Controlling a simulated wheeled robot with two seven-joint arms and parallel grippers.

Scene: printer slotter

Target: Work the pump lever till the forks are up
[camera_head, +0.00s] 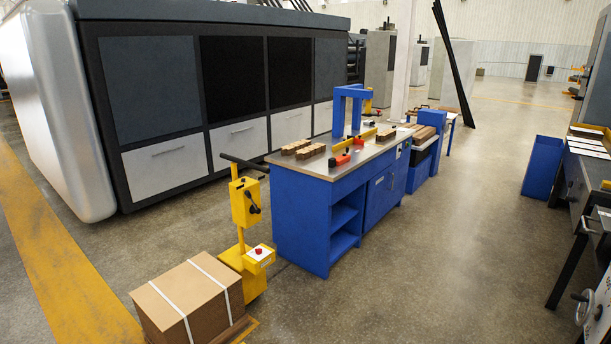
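A yellow hand lift truck (242,205) stands upright left of the blue workbench. A black bar-shaped handle (240,162) sticks out at its top, slightly tilted. I cannot tell whether this bar is the pump lever. A small black lever or knob (253,208) sits on its yellow box. A red button shows on the lower yellow housing (259,257). A strapped cardboard box (190,299) rests on a wooden pallet (236,331) in front of the truck. The forks are not visible, so their height cannot be told. Neither of my grippers is in view.
The blue workbench (300,222) stands close to the truck's right, with wooden blocks and red tools on top. A large grey printing machine (160,157) stands behind. Open floor (420,270) lies to the right, up to a dark bench (586,178) at the right edge.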

